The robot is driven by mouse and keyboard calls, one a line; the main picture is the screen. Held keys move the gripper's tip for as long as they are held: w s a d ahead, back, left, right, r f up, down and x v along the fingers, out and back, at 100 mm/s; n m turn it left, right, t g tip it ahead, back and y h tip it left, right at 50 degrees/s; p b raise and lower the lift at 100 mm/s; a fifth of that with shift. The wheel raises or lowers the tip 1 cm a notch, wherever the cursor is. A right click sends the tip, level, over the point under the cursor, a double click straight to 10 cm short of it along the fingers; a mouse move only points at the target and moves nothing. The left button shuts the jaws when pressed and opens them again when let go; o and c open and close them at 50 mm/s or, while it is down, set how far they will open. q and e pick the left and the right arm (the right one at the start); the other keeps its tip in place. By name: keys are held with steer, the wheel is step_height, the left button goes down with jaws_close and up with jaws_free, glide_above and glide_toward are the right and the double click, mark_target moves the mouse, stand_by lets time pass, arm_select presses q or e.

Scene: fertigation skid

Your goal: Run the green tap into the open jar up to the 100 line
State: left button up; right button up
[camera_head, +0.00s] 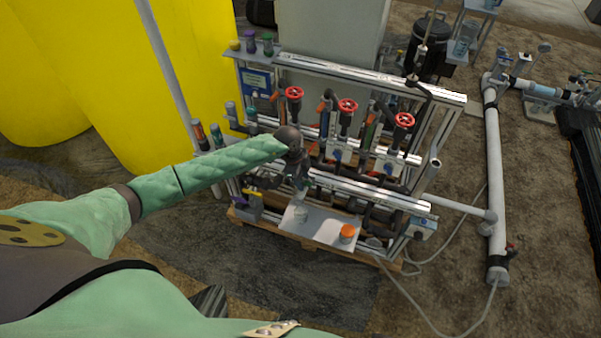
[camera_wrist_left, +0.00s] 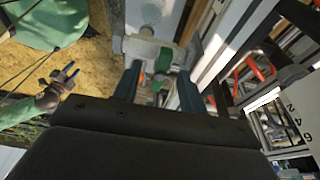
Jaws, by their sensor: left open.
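My left gripper (camera_head: 300,188) is over the front of the skid, above the white tray (camera_head: 325,226). In the left wrist view its two dark blue fingers (camera_wrist_left: 160,80) are apart. A green tap part (camera_wrist_left: 164,60) on a pale grey body shows between and beyond them; I cannot tell whether they touch it. A clear open jar (camera_head: 302,213) stands on the tray's left, below my gripper. Its lines and level are too small to read. A jar with an orange lid (camera_head: 347,232) stands to its right. A gripper with blue tips (camera_wrist_left: 62,85), apparently my right, shows small at the left of the wrist view.
Red handwheels (camera_head: 347,106) and pipework line the skid frame above the tray. Yellow tanks (camera_head: 180,80) stand behind at the left. A white standing pipe (camera_head: 493,180) is at the right, with a hose on the ground. The ground in front is clear.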

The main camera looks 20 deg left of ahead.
arm_select(q)
steer(key=shift+f, duration=0.15)
jaws_close()
